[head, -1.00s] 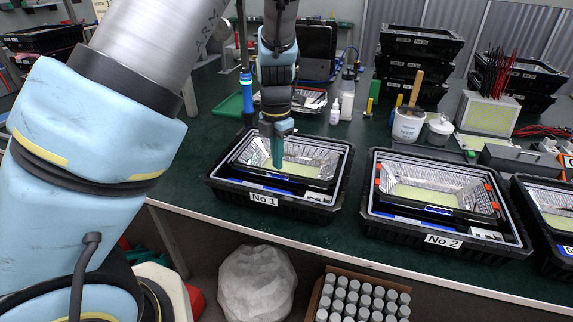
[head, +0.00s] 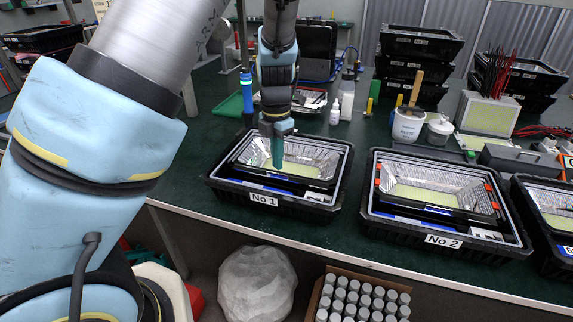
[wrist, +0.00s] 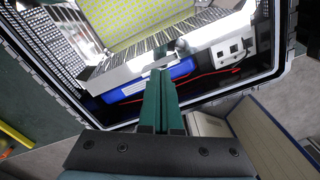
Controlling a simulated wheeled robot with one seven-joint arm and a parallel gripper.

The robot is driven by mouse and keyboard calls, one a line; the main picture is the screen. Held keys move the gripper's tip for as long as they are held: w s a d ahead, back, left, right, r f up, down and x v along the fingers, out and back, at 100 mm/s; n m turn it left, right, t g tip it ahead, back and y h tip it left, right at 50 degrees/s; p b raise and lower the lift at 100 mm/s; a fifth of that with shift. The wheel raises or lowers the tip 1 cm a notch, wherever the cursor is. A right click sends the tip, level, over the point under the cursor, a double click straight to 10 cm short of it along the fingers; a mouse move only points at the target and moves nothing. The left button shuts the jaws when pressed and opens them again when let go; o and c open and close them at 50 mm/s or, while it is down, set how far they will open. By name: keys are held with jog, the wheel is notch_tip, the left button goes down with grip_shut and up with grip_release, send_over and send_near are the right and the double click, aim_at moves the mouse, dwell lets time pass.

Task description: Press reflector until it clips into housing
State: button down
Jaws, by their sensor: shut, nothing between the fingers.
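The silver reflector (head: 312,156) sits in the black housing (head: 318,184) inside the black tray marked No 1. Its pale yellow-green floor shows in both views. In the wrist view my fingertips (wrist: 163,72) are at the near edge of the reflector (wrist: 120,78), close to a small grey metal part. I cannot tell whether they touch it. A blue part (wrist: 155,82) and a red wire lie beside that edge. The fingers hide part of the rim.
The No 2 tray (head: 445,252) stands to the right with another reflector with orange clips, and a third tray is at the right edge. A white tub (head: 408,125), bottles and stacked black crates (head: 415,65) stand behind. The table's front edge runs below the trays.

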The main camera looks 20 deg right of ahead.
jog(key=shift+f+b, duration=0.35)
jog(key=shift+f, duration=0.45)
dwell(0.4)
jog(key=shift+f+p, duration=0.1)
jog(key=shift+p, duration=0.2)
dwell(2.4)
notch_tip(320, 180, up, 7)
jog(key=p, duration=0.8)
dwell(0.6)
